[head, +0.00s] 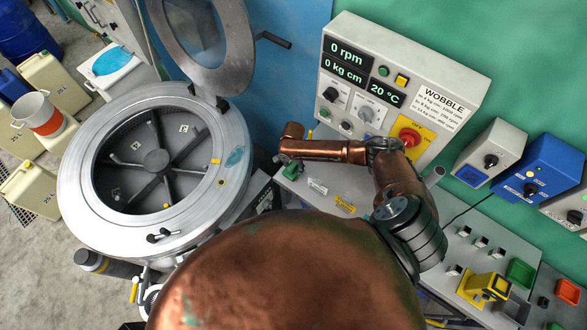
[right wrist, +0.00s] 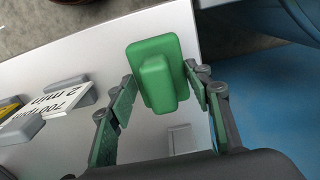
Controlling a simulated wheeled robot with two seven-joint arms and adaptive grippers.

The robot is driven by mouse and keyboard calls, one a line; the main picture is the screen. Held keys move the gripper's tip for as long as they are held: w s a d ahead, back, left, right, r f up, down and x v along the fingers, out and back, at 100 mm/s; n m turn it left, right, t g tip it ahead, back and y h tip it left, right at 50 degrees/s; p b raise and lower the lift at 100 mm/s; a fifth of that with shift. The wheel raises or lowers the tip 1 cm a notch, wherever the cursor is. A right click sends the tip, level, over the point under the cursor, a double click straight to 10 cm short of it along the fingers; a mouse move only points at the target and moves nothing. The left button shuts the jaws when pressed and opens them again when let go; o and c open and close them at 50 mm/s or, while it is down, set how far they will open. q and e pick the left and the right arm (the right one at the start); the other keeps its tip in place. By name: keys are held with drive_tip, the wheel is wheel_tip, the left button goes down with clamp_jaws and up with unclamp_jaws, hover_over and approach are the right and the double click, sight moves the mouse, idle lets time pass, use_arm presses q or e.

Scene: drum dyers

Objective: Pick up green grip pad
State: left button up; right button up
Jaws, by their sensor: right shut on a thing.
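The green grip pad (right wrist: 153,62) is a rounded green block with a raised bar, seen in the right wrist view over the light grey bench top near its edge. My right gripper (right wrist: 160,73) is closed on it, with one green-lined finger at each side of the pad. In the head view a small patch of green (head: 291,171) shows below the end of my copper right arm, at the bench's left end. The fingers are hardly visible there. I cannot tell whether the pad touches the bench. My left gripper is not in view.
The open round drum (head: 233,190) stands left of the bench, its lid raised. A control panel (head: 455,85) with displays and a red stop knob rises behind my right arm. Labelled tags (right wrist: 40,112) lie beside the pad. Blue and grey boxes (head: 540,168) stand at the right.

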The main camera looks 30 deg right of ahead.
drive_tip(key=shift+r, duration=0.1)
drive_tip(key=shift+r, duration=0.5)
drive_tip(key=s+a+r+b, duration=0.2)
drive_tip(key=s+a+r, duration=0.7)
drive_tip(key=r, duration=0.3)
drive_tip(key=shift+s+b, duration=0.3)
drive_tip(key=shift+s, duration=0.55)
